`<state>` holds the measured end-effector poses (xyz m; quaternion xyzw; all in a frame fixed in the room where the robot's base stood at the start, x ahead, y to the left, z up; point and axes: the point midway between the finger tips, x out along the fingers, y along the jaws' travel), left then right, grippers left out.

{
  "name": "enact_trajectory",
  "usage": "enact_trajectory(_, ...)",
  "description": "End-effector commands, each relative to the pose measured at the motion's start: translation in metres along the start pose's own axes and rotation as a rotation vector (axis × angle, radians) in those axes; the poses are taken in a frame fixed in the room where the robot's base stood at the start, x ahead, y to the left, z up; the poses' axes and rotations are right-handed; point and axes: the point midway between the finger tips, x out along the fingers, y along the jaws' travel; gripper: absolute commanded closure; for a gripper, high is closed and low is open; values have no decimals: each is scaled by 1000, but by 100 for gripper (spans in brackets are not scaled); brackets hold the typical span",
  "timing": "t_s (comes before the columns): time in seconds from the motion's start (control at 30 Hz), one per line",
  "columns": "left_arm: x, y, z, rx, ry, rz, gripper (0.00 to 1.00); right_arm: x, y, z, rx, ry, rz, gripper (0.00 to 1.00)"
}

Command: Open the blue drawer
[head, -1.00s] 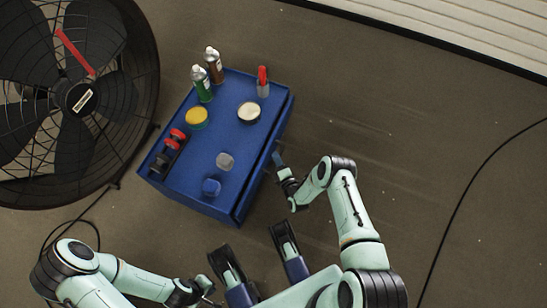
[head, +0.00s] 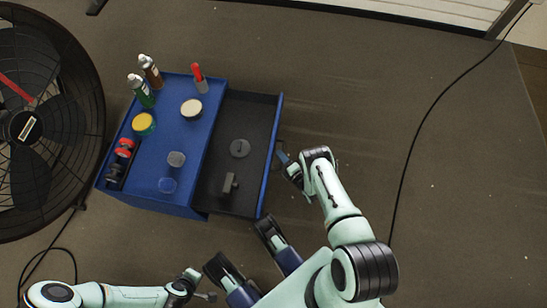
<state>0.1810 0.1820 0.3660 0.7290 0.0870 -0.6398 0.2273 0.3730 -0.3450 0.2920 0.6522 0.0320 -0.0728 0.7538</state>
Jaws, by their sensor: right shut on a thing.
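The blue drawer (head: 278,125) stands pulled far out of the right side of the blue cabinet (head: 195,135). Its dark inside shows a round grey disc (head: 239,148) and a small dark grey block (head: 229,185). My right gripper (head: 283,158) is at the outer face of the drawer front and is shut on the drawer's handle, which it mostly hides. My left gripper (head: 207,296) is low in the view, away from the cabinet; its fingers are too small to tell open from shut.
On the cabinet top stand a green can (head: 141,91), a brown can (head: 151,72), a red-topped marker (head: 199,78), a yellow-lidded jar (head: 144,124) and several other small items. A large black fan (head: 45,120) stands at the left. The floor at right is clear but for a cable (head: 420,130).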

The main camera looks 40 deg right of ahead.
Motion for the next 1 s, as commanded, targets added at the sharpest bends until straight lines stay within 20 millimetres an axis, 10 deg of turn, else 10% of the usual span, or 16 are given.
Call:
enact_trajectory(0.67, -3, 3, -4, 3, 12, 5, 100, -10, -3, 14, 4, 5, 3, 100)
enact_trajectory(0.73, -3, 3, -4, 3, 12, 5, 100, -10, -3, 14, 4, 5, 3, 65)
enact_trajectory(1.0, -3, 3, -3, 3, 11, 5, 100, -10, -4, 15, 3, 2, 1, 61)
